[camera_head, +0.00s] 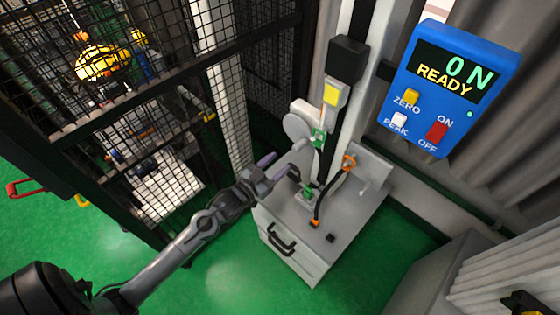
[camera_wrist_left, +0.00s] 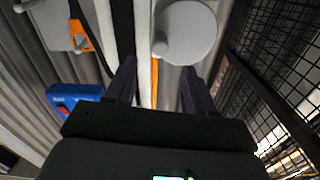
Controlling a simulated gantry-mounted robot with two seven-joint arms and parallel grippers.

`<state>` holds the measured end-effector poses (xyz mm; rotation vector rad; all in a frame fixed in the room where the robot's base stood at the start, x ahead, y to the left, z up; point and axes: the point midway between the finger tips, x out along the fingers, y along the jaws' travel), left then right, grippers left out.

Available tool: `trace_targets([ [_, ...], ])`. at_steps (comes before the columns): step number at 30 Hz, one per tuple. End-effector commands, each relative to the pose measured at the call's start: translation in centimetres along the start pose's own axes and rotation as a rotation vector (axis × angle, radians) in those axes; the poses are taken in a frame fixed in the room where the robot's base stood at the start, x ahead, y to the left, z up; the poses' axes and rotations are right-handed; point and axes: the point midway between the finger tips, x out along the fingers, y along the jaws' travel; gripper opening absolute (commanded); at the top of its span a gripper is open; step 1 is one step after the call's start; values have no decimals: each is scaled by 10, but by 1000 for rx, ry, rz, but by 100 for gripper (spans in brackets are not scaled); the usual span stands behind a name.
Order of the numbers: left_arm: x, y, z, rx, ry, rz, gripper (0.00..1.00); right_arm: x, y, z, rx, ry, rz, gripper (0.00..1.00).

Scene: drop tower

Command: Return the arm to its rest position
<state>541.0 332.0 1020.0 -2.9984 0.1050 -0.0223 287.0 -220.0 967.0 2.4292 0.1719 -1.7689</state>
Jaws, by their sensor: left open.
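My left arm (camera_head: 182,243) reaches in from the lower left of the head view. My left gripper (camera_head: 280,167) is open, with its fingers spread and nothing visible between them. It is beside the left edge of the grey cabinet (camera_head: 292,243), near the upright post of the tower. In the left wrist view, the two dark fingers of the gripper (camera_wrist_left: 158,78) are apart, with the post and a round light disc (camera_wrist_left: 187,30) beyond them. My right gripper does not show.
A black mesh cage (camera_head: 145,65) stands on the left. A blue READY display (camera_head: 448,88) is at the upper right. An orange-tipped black cable (camera_head: 325,192) arches over the cabinet top. Green floor (camera_head: 215,290) is clear in front of the cabinet.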

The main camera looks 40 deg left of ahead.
Motion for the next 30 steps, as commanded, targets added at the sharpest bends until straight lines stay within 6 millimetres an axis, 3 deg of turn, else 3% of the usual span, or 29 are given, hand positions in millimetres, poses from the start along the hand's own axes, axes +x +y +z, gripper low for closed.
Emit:
trace_targets([
  [12,-1,0,1,0,-2,0,54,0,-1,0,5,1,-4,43],
  [17,-14,7,19,-12,-37,5,54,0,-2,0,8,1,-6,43],
  [19,-26,20,29,-30,-58,18,54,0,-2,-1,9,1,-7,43],
  [22,-49,55,25,-73,-91,47,54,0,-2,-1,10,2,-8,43],
  [30,-113,117,28,-117,-498,76,54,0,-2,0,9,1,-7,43],
])
